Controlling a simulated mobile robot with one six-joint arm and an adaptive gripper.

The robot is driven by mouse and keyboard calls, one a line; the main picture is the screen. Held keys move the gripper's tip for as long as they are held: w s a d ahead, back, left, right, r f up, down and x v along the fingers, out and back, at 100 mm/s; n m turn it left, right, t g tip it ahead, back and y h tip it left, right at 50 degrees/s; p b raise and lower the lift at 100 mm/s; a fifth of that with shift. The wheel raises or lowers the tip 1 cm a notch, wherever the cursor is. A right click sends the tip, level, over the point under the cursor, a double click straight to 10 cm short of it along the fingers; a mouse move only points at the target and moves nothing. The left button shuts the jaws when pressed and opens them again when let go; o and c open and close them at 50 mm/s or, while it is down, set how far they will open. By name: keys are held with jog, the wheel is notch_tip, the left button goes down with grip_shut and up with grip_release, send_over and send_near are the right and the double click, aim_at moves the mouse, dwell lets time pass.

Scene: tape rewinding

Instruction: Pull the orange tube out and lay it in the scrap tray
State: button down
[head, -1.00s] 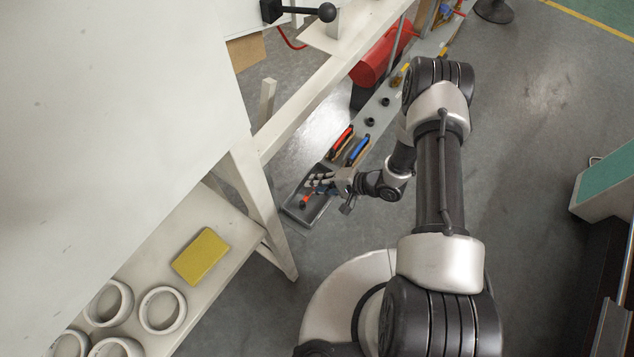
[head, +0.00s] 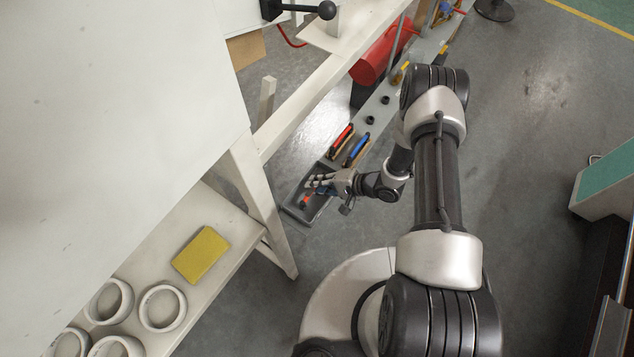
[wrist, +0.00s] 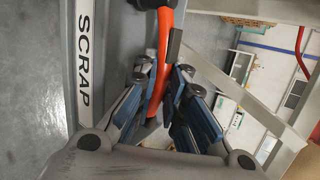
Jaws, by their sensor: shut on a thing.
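The orange tube (wrist: 162,45) runs between my fingers in the wrist view, with a dark piece at its upper end. My gripper (wrist: 162,75) is shut on it. In the head view, my gripper (head: 322,184) is over the grey scrap tray (head: 298,219), and a bit of the orange tube (head: 306,199) shows below the fingertips, over the tray. The tray's side with the SCRAP label (wrist: 84,60) stands left of the fingers in the wrist view. I cannot tell whether the tube touches the tray floor.
Red and blue handled tools (head: 348,143) sit just beyond the tray. A red cylinder (head: 383,55) lies farther back. A white frame leg (head: 262,200) stands close left of the tray. White rings (head: 162,308) and a yellow block (head: 201,255) lie on the lower shelf.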

jog(key=c, duration=1.6)
grip_release()
jog(key=shift+o, duration=0.2)
jog(key=v, duration=1.2)
